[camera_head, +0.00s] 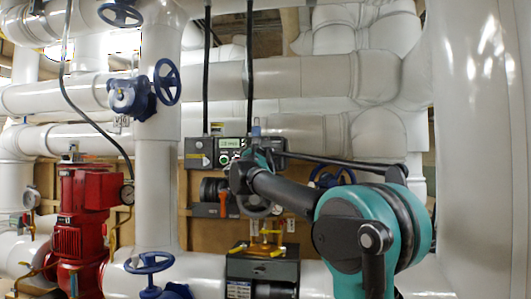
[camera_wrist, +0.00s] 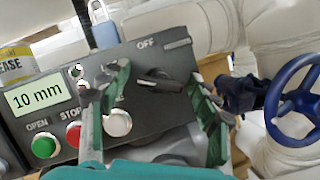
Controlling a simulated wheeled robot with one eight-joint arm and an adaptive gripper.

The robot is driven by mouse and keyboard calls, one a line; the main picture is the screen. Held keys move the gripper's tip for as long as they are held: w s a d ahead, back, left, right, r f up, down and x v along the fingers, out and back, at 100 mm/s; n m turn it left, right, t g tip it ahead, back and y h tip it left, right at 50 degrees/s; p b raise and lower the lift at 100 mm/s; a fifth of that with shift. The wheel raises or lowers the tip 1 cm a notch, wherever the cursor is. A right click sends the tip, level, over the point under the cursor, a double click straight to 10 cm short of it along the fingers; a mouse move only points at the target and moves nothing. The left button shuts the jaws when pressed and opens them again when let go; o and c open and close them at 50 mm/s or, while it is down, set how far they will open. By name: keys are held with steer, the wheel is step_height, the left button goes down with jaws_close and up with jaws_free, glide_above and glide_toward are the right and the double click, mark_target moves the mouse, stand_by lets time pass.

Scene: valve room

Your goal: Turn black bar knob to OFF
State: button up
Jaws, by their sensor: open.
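The black bar knob (camera_wrist: 160,82) is on the face of a dark control panel (camera_wrist: 140,55) in the wrist view. Its bar lies roughly sideways in the picture, with a pale mark toward its left end. The word OFF is printed above it. My gripper (camera_wrist: 158,76) is open, with one green and grey finger left of the knob and one right of it. I cannot tell whether either finger touches it. In the head view my gripper (camera_head: 254,172) is in front of the panel (camera_head: 198,153) and hides the knob.
The panel has a display (camera_wrist: 38,95) reading 10 mm, a green OPEN button (camera_wrist: 44,147), a red STOP button (camera_wrist: 75,133) and a silver button (camera_wrist: 118,123). A blue handwheel (camera_wrist: 292,100) stands at the right. Thick white pipes and a red pump (camera_head: 82,225) surround the area.

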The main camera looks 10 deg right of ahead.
steer(key=shift+c, duration=0.5)
steer(key=c, duration=1.1)
steer(key=m+g+h, duration=0.1)
steer(key=m, duration=0.3)
steer(key=m+g, duration=0.2)
steer(key=m, duration=0.2)
steer(key=shift+h, duration=0.4)
steer(key=m+g, duration=0.2)
steer(key=m, duration=0.3)
steer(key=shift+m, duration=0.3)
steer(key=shift+y, duration=0.3)
steer(key=o, duration=1.2)
